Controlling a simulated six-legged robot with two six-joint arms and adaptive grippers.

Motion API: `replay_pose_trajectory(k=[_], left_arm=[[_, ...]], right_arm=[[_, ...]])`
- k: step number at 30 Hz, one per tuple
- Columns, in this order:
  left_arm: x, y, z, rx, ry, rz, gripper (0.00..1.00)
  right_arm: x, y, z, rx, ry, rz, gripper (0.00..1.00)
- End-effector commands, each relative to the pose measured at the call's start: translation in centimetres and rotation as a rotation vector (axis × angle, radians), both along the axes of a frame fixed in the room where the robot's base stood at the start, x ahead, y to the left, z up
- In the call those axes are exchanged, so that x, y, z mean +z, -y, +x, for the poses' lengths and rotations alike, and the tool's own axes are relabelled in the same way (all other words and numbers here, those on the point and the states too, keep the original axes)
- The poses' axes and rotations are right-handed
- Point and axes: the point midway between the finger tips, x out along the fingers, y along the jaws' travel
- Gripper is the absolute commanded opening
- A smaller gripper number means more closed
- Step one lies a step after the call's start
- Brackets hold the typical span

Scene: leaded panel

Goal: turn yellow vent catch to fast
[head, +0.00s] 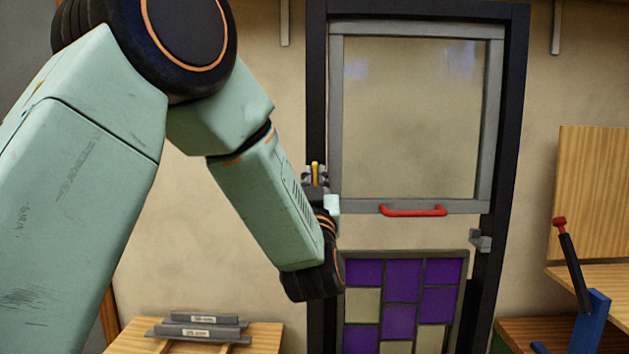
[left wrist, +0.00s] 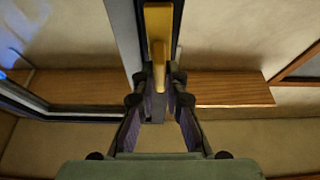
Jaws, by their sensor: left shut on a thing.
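The yellow vent catch (head: 315,172) sits on the dark left post of the frame, beside the grey-framed vent sash (head: 336,120). Its visible part stands upright in the head view. In the left wrist view the catch (left wrist: 157,25) is a yellow bar running up from between the fingers. My left gripper (head: 316,188) reaches the catch from below and is shut on it; it also shows in the left wrist view (left wrist: 160,85). The fingers hide part of the catch. My right gripper is in neither view.
A red handle (head: 412,210) is on the sash's bottom rail. Below is a leaded panel (head: 402,283) with purple and clear panes. A grey catch (head: 480,240) is on the right post. Grey bars (head: 200,328) lie on a wooden bench at lower left. A blue lever stand (head: 590,322) is at right.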

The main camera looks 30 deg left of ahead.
Motion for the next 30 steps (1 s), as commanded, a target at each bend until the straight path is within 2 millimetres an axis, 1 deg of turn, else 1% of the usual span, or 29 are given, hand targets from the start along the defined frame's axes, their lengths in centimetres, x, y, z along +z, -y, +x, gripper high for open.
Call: replay_pose_trajectory(k=[1, 8, 15, 21, 30], left_arm=[[-0.3, -0.1, -0.1, 0.004, 0.012, -0.02, 0.0], [-0.4, 0.0, 0.0, 0.002, 0.098, -0.155, 0.0], [-0.4, 0.0, 0.0, 0.002, 0.216, -0.349, 0.0], [-0.4, 0.0, 0.0, 0.001, 0.315, -0.513, 0.0], [-0.3, 0.1, 0.0, 0.001, 0.462, -0.757, 0.0]], right_arm=[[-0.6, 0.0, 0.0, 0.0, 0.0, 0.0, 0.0], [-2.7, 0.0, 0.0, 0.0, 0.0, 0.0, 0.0], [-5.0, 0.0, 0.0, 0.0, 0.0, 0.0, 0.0], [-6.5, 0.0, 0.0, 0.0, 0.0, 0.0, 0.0], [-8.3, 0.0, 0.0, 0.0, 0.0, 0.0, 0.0]])
